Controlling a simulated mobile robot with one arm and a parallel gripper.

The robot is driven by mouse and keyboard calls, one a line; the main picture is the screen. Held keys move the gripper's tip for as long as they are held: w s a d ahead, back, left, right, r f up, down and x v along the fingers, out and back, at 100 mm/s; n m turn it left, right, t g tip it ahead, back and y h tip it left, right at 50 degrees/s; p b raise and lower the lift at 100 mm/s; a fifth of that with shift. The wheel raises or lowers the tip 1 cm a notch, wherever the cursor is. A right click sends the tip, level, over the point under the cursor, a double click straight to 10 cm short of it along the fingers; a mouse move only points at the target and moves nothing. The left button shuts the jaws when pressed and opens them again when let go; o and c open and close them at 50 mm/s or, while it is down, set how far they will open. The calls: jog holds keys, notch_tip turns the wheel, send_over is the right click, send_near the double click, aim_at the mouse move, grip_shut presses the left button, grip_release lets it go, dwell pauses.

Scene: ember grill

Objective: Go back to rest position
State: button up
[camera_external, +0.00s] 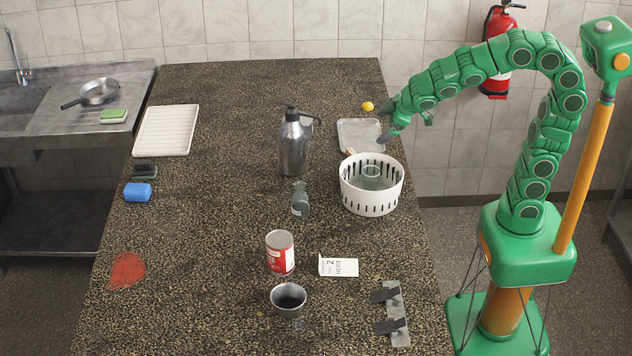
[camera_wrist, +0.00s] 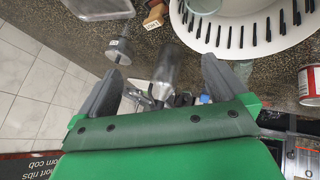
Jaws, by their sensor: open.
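My green arm arches in from its base at the right of the external view. My gripper (camera_external: 387,122) is at the back right of the speckled counter (camera_external: 225,230), over or beside the grey tray (camera_external: 358,127); its exact height cannot be told. In the wrist view my gripper (camera_wrist: 160,66) shows two dark fingers spread apart, with nothing seen held between them. A white slotted bowl (camera_external: 355,199) stands on the counter in front of the tray, apart from the fingers. It also shows in the wrist view (camera_wrist: 245,45) at the upper right.
A yellow ball-like item (camera_external: 367,106) lies behind the tray. The counter's left middle is mostly clear.

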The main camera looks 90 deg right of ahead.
jog(key=s+a+f+g+y, duration=0.1)
jog(key=s+a, duration=0.3)
jog(key=s, duration=0.5)
jog(key=s+a+f+g+y, duration=0.1)
jog(key=s+a+f+g, duration=0.2)
jog(key=s, duration=0.7)
jog(key=s+a+f+g+y, duration=0.2)
jog(key=s+a, duration=0.4)
jog(key=s, duration=0.3)
jog(key=shift+s+a+g, duration=0.2)
jog(key=shift+a+g, duration=0.1)
jog(key=shift+g, duration=0.5)
